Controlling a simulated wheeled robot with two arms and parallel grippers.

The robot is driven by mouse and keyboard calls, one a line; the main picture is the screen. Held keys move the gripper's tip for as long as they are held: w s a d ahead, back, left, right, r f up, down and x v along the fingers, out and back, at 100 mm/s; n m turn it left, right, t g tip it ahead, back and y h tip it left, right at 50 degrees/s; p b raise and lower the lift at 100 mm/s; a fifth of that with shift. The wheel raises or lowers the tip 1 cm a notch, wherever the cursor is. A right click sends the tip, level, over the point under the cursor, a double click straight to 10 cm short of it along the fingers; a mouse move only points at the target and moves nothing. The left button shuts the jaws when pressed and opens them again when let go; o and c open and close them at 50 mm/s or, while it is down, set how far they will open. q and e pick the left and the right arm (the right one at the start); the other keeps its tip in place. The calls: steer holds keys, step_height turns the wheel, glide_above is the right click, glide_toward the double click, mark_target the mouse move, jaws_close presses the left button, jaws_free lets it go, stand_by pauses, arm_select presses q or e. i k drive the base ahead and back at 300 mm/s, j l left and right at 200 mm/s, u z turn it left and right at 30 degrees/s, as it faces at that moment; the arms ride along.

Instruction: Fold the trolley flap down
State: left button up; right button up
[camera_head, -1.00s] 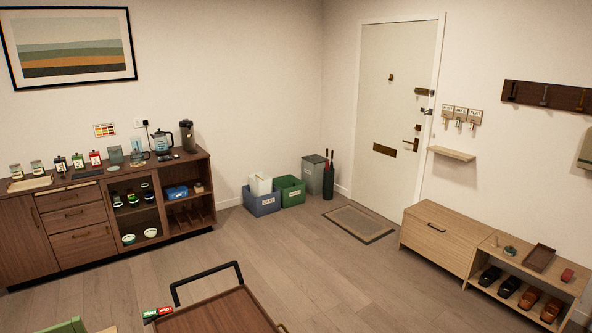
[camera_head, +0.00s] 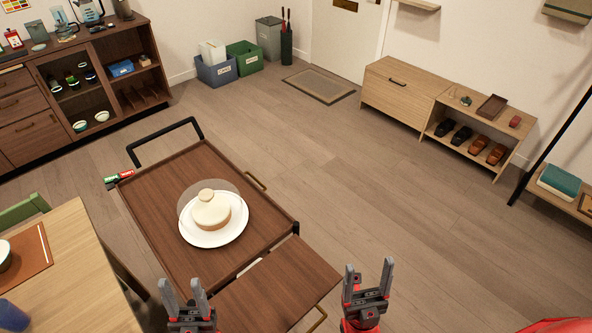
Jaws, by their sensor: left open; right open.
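The brown wooden trolley (camera_head: 160,195) stands in front of me, with a black push handle (camera_head: 165,137) at its far end. Its flap (camera_head: 268,290) extends from the near edge, about level with the top, and a brass bar (camera_head: 318,320) shows at its lower right corner. A white plate (camera_head: 238,228) on the trolley holds a round cake-like item (camera_head: 210,210) under a clear dome. My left gripper (camera_head: 185,295) is open at the flap's left side. My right gripper (camera_head: 368,283) is open, right of the flap and apart from it. Both look empty.
A wooden table (camera_head: 90,270) with a green chair (camera_head: 22,210) stands close on the left. A low shoe bench (camera_head: 400,92) stands at the back right. A red-labelled item (camera_head: 118,178) sits at the trolley's far left corner. Floor right of the trolley is clear.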

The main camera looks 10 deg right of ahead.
mark_target(275, 294)
steer(key=k+j+z, duration=0.1)
steer(key=k+z, duration=0.2)
steer(key=j+z, duration=0.5)
steer(key=k+l+u, duration=0.1)
steer(key=l, duration=0.3)
steer(key=k+l+u, duration=0.1)
steer(key=l, duration=0.3)
steer(key=k+l, duration=0.25)
steer(key=i+l+u, duration=0.05)
steer(key=l, duration=0.05)
